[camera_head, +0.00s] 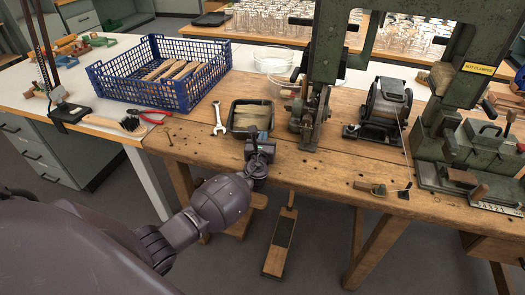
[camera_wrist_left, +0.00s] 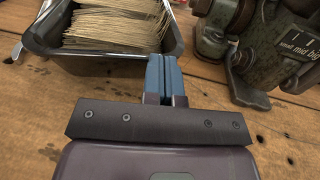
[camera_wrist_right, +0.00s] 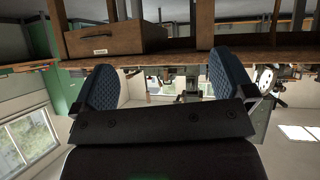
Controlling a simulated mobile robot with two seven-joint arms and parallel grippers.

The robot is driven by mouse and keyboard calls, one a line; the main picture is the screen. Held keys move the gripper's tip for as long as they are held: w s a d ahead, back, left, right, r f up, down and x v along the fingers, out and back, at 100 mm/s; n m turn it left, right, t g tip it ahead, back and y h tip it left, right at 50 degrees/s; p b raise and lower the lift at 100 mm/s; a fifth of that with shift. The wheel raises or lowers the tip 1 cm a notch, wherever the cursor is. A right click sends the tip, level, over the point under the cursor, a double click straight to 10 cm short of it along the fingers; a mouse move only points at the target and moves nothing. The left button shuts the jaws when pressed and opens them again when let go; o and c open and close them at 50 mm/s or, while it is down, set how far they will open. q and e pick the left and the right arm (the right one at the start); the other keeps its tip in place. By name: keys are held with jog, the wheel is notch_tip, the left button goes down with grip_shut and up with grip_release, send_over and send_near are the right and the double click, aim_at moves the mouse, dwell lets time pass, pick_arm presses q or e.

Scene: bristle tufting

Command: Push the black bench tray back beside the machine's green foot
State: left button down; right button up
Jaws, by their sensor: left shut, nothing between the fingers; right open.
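The black bench tray (camera_head: 237,128) holds a bundle of pale bristle fibres and sits on the wooden bench, left of the green machine's foot (camera_head: 308,118). In the left wrist view the tray (camera_wrist_left: 110,60) is just ahead, with the machine's foot (camera_wrist_left: 262,50) to its right and bare wood between them. My left gripper (camera_head: 262,143) is shut and empty at the tray's near right side. In the left wrist view its blue fingertips (camera_wrist_left: 163,72) overlap the tray's near right corner; I cannot tell whether they touch. My right gripper (camera_wrist_right: 167,85) is open and empty, away from the tray.
A wrench (camera_head: 219,118) lies left of the tray. A blue crate (camera_head: 160,75) with wooden handles stands at the back left, with a brush (camera_head: 130,125) nearby. Glass dishes (camera_head: 273,58) are behind the tray. A dark motor unit (camera_head: 383,110) stands right of the machine's foot.

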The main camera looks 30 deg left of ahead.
pick_arm(q)
jog(key=b, duration=0.3)
send_near(267, 124)
jog(key=w+r, duration=0.2)
jog(key=w+a+r, duration=0.1)
jog(key=w+r, duration=0.1)
jog(key=shift+w+r, duration=0.1)
jog(key=shift+w, duration=0.05)
jog(key=shift+w+a+r, duration=0.25)
jog(key=shift+w, duration=0.25)
